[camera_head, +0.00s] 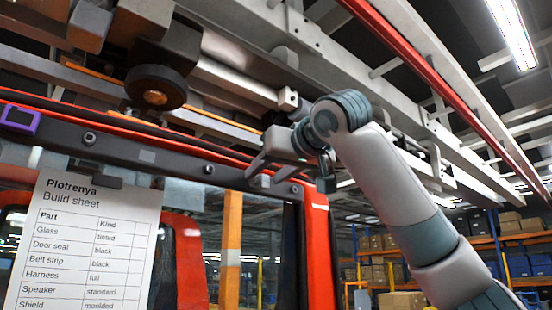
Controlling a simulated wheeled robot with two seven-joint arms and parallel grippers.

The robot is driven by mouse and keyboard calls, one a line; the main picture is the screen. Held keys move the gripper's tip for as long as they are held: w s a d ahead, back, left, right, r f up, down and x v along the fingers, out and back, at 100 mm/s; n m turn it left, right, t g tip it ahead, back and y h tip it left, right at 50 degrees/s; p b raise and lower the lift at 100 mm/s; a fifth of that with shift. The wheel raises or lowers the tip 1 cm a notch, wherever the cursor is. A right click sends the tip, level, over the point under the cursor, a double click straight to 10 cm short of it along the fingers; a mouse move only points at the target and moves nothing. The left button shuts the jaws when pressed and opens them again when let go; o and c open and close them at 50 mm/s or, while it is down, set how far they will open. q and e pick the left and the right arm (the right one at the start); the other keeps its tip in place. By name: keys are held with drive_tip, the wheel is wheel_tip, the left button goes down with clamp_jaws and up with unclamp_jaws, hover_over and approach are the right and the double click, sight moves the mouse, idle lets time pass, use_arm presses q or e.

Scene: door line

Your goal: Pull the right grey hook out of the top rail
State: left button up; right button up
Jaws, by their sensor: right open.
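The top rail (150,157) is the dark bar along the top of the red door frame, sloping down to the right. A small grey piece (264,181), which looks like the right grey hook, sits on the rail near its right end. My right gripper (265,175) reaches in from the right. Its two fingers are apart and point down and left at this piece, one to each side of it. I cannot tell whether they touch it. The fingers partly cover the rail there. My left gripper is not in view.
A build sheet (85,250) hangs below the rail on the left. A purple square clip (20,118) sits at the rail's left end. An overhead carrier with a round dark pad (156,88) and metal beams hangs close above. Shelves with boxes (400,245) stand behind.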

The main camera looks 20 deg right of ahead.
drive_tip(key=shift+w, duration=0.3)
clamp_jaws()
idle(0.3)
drive_tip(key=shift+s+f, duration=0.1)
drive_tip(key=shift+s, duration=0.05)
idle(2.2)
drive_tip(key=shift+s+d+b, duration=0.3)
drive_tip(key=shift+s+d, duration=0.05)
drive_tip(key=shift+s, duration=0.1)
